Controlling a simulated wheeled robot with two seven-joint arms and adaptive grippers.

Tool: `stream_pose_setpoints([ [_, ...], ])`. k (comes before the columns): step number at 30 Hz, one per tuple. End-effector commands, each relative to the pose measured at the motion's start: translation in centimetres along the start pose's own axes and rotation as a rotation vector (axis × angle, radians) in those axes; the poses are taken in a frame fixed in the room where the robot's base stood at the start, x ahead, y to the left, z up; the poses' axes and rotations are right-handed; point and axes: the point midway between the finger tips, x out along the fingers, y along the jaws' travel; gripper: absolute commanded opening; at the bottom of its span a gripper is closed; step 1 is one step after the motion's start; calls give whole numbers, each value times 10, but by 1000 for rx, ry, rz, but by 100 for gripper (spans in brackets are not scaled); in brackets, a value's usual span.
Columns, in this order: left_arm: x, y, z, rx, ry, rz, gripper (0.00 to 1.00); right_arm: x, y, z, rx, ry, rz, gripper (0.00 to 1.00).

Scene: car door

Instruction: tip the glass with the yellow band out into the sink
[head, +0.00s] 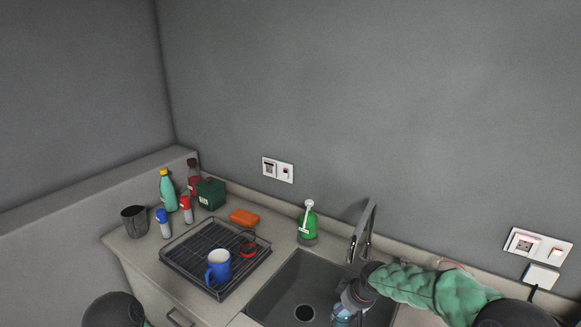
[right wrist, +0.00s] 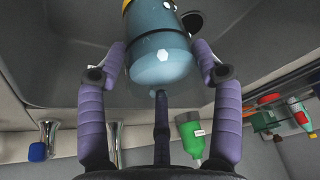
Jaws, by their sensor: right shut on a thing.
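The glass (right wrist: 160,62) is bluish and clear, with a trace of its yellow band (right wrist: 125,4) at the top edge of the right wrist view. My right gripper (right wrist: 160,75) is shut on it, one purple finger on each side. In the head view the right gripper (head: 353,297) is over the right part of the sink (head: 268,297), and the glass (head: 342,314) shows partly below it. The glass's rim is hidden, so I cannot tell its exact tilt or contents. My left gripper is not in view.
The tap (head: 362,232) stands behind the sink, close to my right arm. A green soap bottle (head: 308,220) is at the sink's back left. A dish rack (head: 190,262) with a blue mug (head: 219,268) is left of the sink. Several bottles stand at the back left.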

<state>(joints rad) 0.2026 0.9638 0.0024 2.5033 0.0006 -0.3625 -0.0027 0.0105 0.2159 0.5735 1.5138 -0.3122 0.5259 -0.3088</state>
Motion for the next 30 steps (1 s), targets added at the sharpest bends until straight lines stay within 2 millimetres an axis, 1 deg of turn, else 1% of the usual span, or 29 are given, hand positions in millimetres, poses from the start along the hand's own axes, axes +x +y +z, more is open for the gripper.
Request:
stream_pose_setpoints([
  [1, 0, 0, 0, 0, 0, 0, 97, -4, -2, 4, 27, -2, 13, 7],
  [9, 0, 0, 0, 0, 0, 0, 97, -18, -17, 37, 219, -16, 96, 7],
  [18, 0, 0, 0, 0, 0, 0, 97, -26, -30, 63, 394, 9, 165, 7],
  [24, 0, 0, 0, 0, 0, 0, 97, -28, -33, 69, 445, 21, 182, 7],
  [30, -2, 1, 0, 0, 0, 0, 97, -30, -32, 70, 452, 22, 185, 7],
])
